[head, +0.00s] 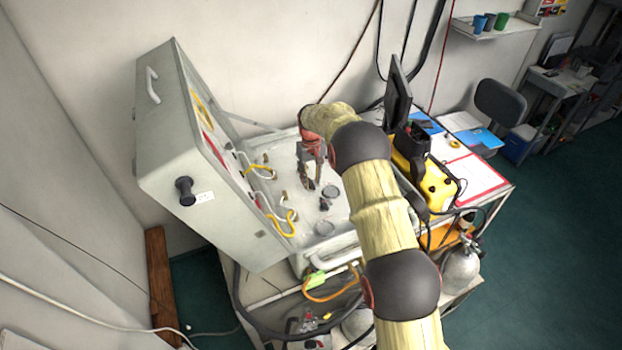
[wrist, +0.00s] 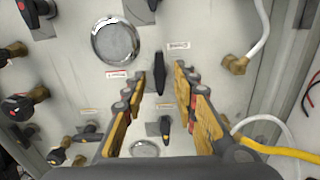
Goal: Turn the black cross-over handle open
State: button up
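My gripper (wrist: 161,78) is open above the panel face (wrist: 215,25) in the wrist view, its two yellow-and-dark fingers spread apart. A black handle (wrist: 165,86) shows in the gap between the fingers, its long side running up and down the picture; neither finger visibly touches it. It may be the cross-over handle, but the small labels are too blurred to read. A black handle with a yellow mark (wrist: 165,127) lies lower in the gap. In the head view my gripper (head: 309,186) points down at the panel (head: 343,208) in the opened case.
A round gauge (wrist: 115,41) and several red-marked black knobs (wrist: 17,106) lie left of the fingers. A white hose (wrist: 254,36) and a yellow hose (wrist: 285,151) run at right. The raised case lid (head: 163,125) stands left; a yellow case (head: 437,187) sits right.

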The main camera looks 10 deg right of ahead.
aim_at(311, 181)
notch_tip(311, 181, up, 12)
dwell(0.5)
dwell(0.3)
jog(key=s+f, duration=0.4)
jog(key=f, duration=0.1)
jog(key=s+r+t+b, duration=0.2)
jog(key=s+b, duration=0.3)
jog(key=s, duration=1)
jog(key=s+r+m+t+b, duration=0.1)
jog(key=s+r+b, duration=0.2)
jog(key=s, duration=1.2)
jog(key=s+r+t+b, duration=0.2)
jog(key=s+b, duration=0.5)
jog(key=s, duration=0.8)
jog(key=shift+s+a+r+m+t+b, duration=0.15)
jog(key=shift+s+r+m+t+b, duration=0.2)
jog(key=shift+r, duration=0.3)
